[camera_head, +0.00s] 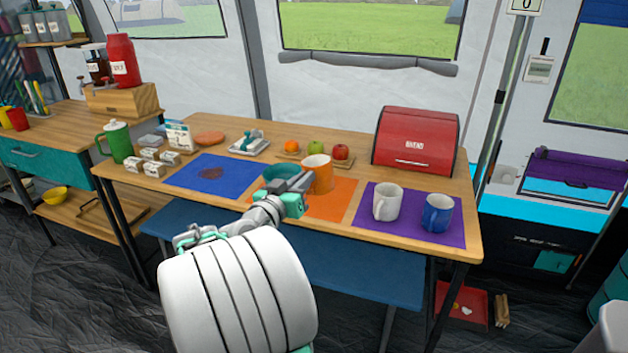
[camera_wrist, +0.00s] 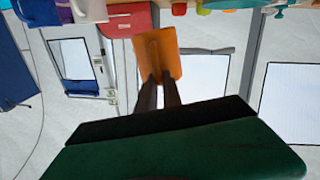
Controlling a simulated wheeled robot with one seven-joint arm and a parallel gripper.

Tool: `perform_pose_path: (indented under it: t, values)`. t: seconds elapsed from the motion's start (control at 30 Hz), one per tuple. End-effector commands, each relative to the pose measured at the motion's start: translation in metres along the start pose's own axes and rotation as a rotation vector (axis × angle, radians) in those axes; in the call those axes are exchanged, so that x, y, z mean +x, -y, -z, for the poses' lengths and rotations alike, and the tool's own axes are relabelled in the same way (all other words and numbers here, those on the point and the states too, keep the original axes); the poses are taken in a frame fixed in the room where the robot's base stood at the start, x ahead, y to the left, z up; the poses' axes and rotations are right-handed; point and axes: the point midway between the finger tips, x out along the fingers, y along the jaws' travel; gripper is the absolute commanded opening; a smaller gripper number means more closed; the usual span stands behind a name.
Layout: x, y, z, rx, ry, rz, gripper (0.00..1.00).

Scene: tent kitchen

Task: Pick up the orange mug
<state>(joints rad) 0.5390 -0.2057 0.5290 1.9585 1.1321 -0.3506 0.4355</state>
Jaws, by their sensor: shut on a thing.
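The orange mug (camera_head: 317,173) is over the orange mat (camera_head: 338,208) near the middle of the table; it looks upright. My gripper (camera_head: 303,184) reaches it from the front left and is shut on it. In the wrist view the mug (camera_wrist: 157,55) fills the upper middle, with both dark fingers of my gripper (camera_wrist: 160,84) closed together at it. The exact grip on the mug is partly hidden, and I cannot tell whether its base touches the mat.
A teal bowl (camera_head: 281,173) sits just left of the mug. A white mug (camera_head: 388,203) and a blue mug (camera_head: 437,214) stand on the purple mat (camera_head: 371,228) to the right. Fruit on a board (camera_head: 290,156) and a red bread box (camera_head: 416,142) are behind.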

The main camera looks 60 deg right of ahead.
Motion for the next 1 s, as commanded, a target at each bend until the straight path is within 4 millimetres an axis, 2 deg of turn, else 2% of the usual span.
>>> perform_pose_path:
  t: [0.2,0.4,0.63,1.0]
  values:
    - [-0.026,0.004,0.014,0.002,-0.001,0.003,0.00]
    - [-0.040,0.005,0.021,0.001,-0.002,0.001,0.00]
    - [-0.048,0.006,0.024,0.001,0.000,-0.001,0.00]
    - [-0.049,0.006,0.024,0.001,-0.001,-0.001,0.00]
